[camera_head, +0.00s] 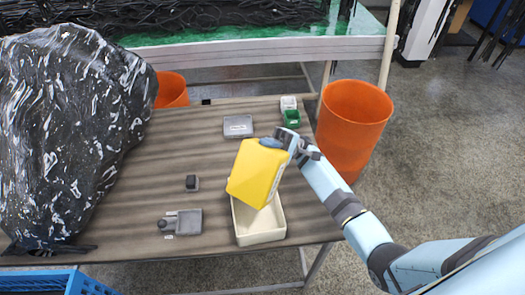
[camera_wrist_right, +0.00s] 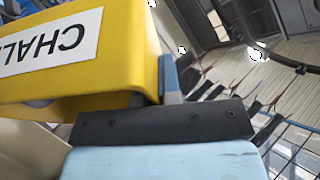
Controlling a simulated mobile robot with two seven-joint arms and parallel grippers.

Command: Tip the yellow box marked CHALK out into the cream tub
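The yellow box (camera_head: 257,174) is tilted in the air above the cream tub (camera_head: 259,236) in the head view. In the right wrist view the yellow box (camera_wrist_right: 75,55) fills the upper left, its white label reading CHALK upside down. My right gripper (camera_head: 273,143) is shut on the box's upper edge, and it also shows in the right wrist view (camera_wrist_right: 153,92). The tub stands on the table and part of its inside is hidden behind the box. Whether anything has come out of the box cannot be seen. My left gripper is not in view.
The brown table (camera_head: 150,195) also holds a grey case (camera_head: 238,127), a small black item (camera_head: 192,183), a grey device (camera_head: 182,222) and a green box (camera_head: 291,118). A large black speckled bag (camera_head: 70,130) is at left. An orange bin (camera_head: 353,122) stands right of the table.

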